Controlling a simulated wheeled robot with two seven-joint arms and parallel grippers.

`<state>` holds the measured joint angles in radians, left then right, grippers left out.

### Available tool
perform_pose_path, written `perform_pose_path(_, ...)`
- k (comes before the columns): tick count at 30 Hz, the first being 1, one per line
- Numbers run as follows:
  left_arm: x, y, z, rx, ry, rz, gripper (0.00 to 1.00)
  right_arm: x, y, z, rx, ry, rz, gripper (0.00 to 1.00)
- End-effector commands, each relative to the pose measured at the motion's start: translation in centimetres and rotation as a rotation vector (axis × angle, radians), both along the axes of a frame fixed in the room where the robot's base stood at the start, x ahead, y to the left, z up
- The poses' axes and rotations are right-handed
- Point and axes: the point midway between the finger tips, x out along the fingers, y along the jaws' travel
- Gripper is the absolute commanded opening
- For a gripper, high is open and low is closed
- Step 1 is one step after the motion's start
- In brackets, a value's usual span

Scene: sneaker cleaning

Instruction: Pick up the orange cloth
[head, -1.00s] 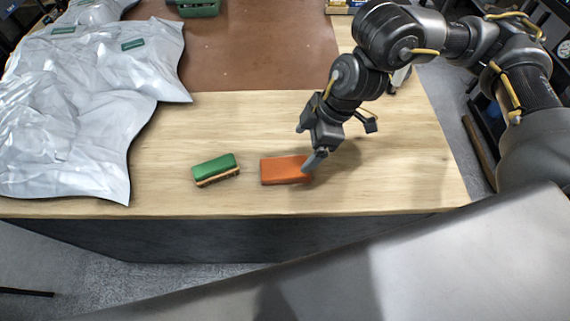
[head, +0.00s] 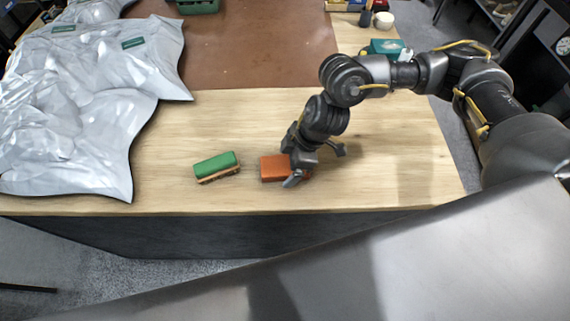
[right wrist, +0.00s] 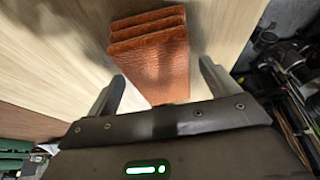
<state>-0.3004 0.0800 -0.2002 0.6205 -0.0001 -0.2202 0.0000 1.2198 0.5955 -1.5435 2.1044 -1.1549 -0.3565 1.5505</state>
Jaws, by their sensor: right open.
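The orange cloth (head: 273,168) is a folded, layered block on the wooden table near its front edge. In the right wrist view the cloth (right wrist: 150,55) lies ahead of and partly between the two fingers. My right gripper (head: 297,178) is at the right end of the cloth and hides that end in the head view. The right gripper (right wrist: 160,85) is open, with one finger to each side of the cloth and a gap showing beside it. I cannot tell whether a finger touches it. My left gripper is not in view.
A green-topped brush (head: 217,166) lies just left of the cloth. A crinkled silver sheet (head: 85,110) covers the table's left side. A brown mat (head: 250,50) lies at the back. A teal box (head: 385,47) stands at the back right. The table right of my gripper is clear.

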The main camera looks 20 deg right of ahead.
Motion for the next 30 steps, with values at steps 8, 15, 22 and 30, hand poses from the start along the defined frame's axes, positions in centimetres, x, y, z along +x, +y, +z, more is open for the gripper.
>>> perform_pose_path(8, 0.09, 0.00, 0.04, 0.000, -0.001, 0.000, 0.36, 0.00, 0.23, -0.53, 0.001, -0.001, 0.001, 0.87)
perform_pose_path(15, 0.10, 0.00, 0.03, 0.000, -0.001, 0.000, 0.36, 0.01, 0.22, -0.50, 0.001, -0.001, 0.001, 0.60)
perform_pose_path(22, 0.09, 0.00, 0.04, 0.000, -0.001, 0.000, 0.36, 0.02, 0.22, -0.48, 0.001, 0.000, 0.000, 0.39)
perform_pose_path(30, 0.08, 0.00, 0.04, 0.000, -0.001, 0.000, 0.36, 0.07, 0.25, -0.08, 0.002, -0.002, 0.001, 0.39)
